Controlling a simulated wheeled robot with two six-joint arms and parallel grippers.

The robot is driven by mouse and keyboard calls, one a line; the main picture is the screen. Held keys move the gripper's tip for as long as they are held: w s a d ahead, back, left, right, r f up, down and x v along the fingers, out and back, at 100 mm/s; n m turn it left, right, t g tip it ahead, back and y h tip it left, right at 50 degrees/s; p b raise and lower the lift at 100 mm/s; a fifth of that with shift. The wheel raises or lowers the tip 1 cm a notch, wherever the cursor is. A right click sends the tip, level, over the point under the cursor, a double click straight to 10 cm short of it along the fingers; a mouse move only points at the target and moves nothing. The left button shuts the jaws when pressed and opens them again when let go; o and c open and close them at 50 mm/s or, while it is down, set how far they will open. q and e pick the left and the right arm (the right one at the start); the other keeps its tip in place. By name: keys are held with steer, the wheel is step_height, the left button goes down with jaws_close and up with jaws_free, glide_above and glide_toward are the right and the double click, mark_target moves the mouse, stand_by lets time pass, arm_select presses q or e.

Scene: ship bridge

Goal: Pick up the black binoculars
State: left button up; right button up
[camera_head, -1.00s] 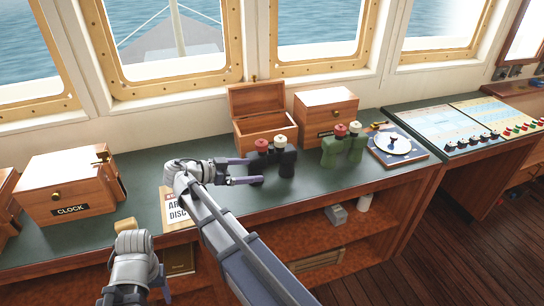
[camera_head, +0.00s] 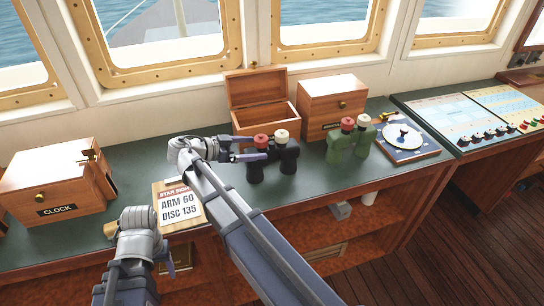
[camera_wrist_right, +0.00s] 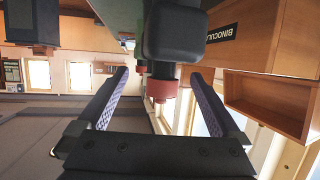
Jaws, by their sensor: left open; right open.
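The black binoculars (camera_head: 288,160) stand upright on the green counter, with one red and one cream eyecup on top. My right gripper (camera_head: 262,148) is open at their left side, its fingers pointing right at the red-capped barrel. In the right wrist view, the black binoculars (camera_wrist_right: 174,38) show with the red eyecup between the two spread fingers of my right gripper (camera_wrist_right: 160,74). I cannot tell whether a finger touches them. My left gripper (camera_head: 138,220) is low at the left by the counter's front edge, away from the binoculars; its fingers are mostly hidden.
Green binoculars (camera_head: 352,145) stand to the right, beside a round dial instrument (camera_head: 403,135). Behind are an open wooden box (camera_head: 258,92) and a closed one (camera_head: 331,95). A clock box (camera_head: 50,180) and a paper card (camera_head: 178,204) are at the left.

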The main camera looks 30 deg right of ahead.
mark_target(267, 147)
steer(key=shift+s+b+x, duration=0.15)
steer(key=shift+b+x, duration=0.45)
steer(key=shift+x, duration=1.3)
steer(key=shift+s+b+x, duration=0.15)
steer(key=shift+b+x, duration=0.4)
steer(key=shift+x, duration=1.35)
steer(key=shift+r, duration=0.1)
jaws_close()
